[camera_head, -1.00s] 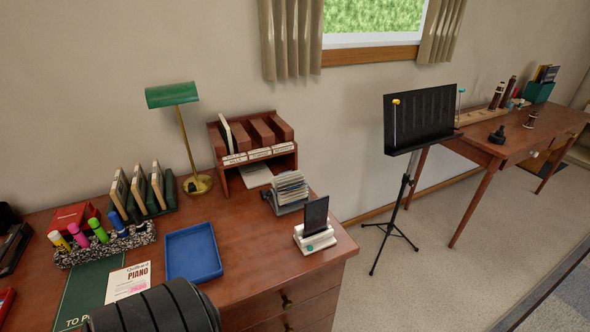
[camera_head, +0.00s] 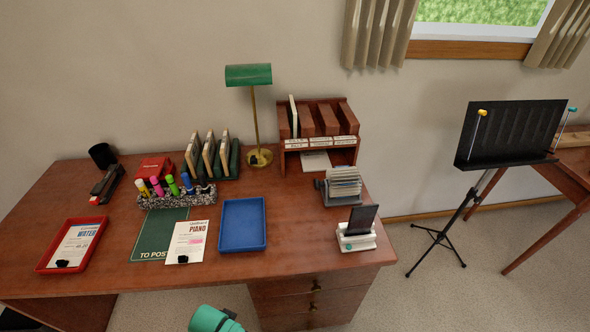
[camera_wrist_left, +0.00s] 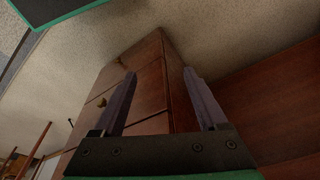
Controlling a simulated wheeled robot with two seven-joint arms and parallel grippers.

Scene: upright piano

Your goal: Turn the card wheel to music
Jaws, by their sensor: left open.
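The card wheel (camera_head: 343,183), a grey rotary file with a fan of pale cards, stands at the right part of the desk. It is in front of the wooden letter rack and behind a small white stand. The cards are too small to read. In the left wrist view my left gripper (camera_wrist_left: 159,76) is open and empty, with its two fingers apart before the desk's drawer front (camera_wrist_left: 146,92). The card wheel is out of that view. A teal and black part of my arm shows at the bottom of the head view. My right gripper is not in view.
The white stand (camera_head: 356,243) holds a dark screen near the desk's right edge. A blue tray (camera_head: 242,246), a green lamp (camera_head: 248,74), a pen holder (camera_head: 176,199) and a red tray (camera_head: 45,263) share the desk. A music stand (camera_head: 510,132) stands right of it.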

